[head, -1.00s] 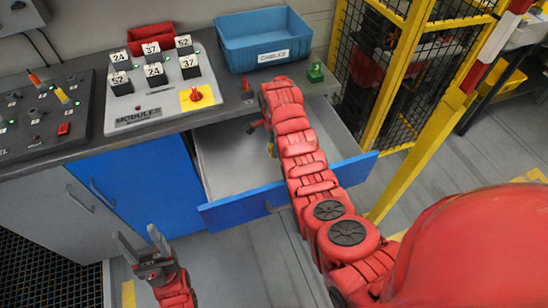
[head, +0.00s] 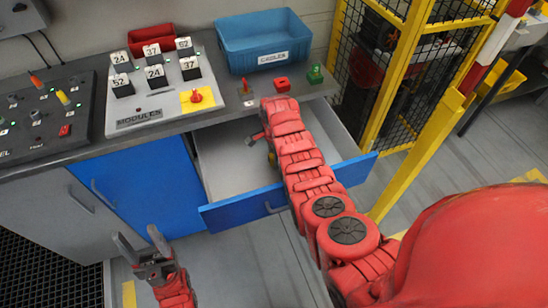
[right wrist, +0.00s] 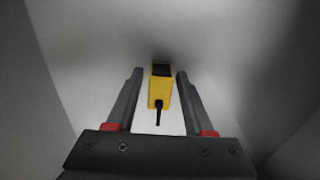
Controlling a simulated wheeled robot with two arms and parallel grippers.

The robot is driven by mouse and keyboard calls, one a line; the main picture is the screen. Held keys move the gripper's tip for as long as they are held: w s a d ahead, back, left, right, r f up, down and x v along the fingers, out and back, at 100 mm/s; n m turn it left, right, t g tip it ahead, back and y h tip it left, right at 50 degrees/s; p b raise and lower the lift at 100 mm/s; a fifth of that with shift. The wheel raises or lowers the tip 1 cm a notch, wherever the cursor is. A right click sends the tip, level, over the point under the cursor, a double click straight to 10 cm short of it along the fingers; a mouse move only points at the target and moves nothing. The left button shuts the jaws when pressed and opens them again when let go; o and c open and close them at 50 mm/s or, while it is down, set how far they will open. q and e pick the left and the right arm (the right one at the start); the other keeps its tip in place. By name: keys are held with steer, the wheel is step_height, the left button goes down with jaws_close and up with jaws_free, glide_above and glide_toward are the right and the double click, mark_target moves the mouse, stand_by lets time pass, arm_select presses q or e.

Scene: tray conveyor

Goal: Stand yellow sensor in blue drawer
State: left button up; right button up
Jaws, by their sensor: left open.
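The blue drawer (head: 235,209) is pulled out below the counter, its pale inside mostly bare. The yellow sensor (right wrist: 160,92), with a black end and a short black cable, shows in the right wrist view inside the drawer. In the head view only a small yellow bit of it (head: 271,158) shows beside my right arm. My right gripper (right wrist: 158,75) is open, with one finger on each side of the sensor and gaps between. Whether the sensor stands firmly on the drawer floor is hard to tell. My left gripper (head: 146,249) is open and empty, left of the drawer.
A modules panel (head: 155,92) with numbered blocks, a blue bin (head: 262,45), a red block (head: 282,84) and a green block (head: 315,74) are on the counter (head: 230,105). A yellow post (head: 415,160) and fence stand right of the drawer.

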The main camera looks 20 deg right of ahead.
steer(key=shift+r, duration=0.15)
step_height(320, 180, up, 9)
steer(key=shift+w+f+b, duration=0.1)
steer(key=shift+f+b, duration=0.05)
steer(key=shift+b, duration=0.6)
step_height(320, 180, up, 2)
steer(key=shift+r+p, duration=0.15)
steer(key=shift+p, duration=0.75)
steer(key=shift+r+p, duration=0.4)
steer(key=shift+r, duration=0.2)
steer(key=shift+f, duration=0.1)
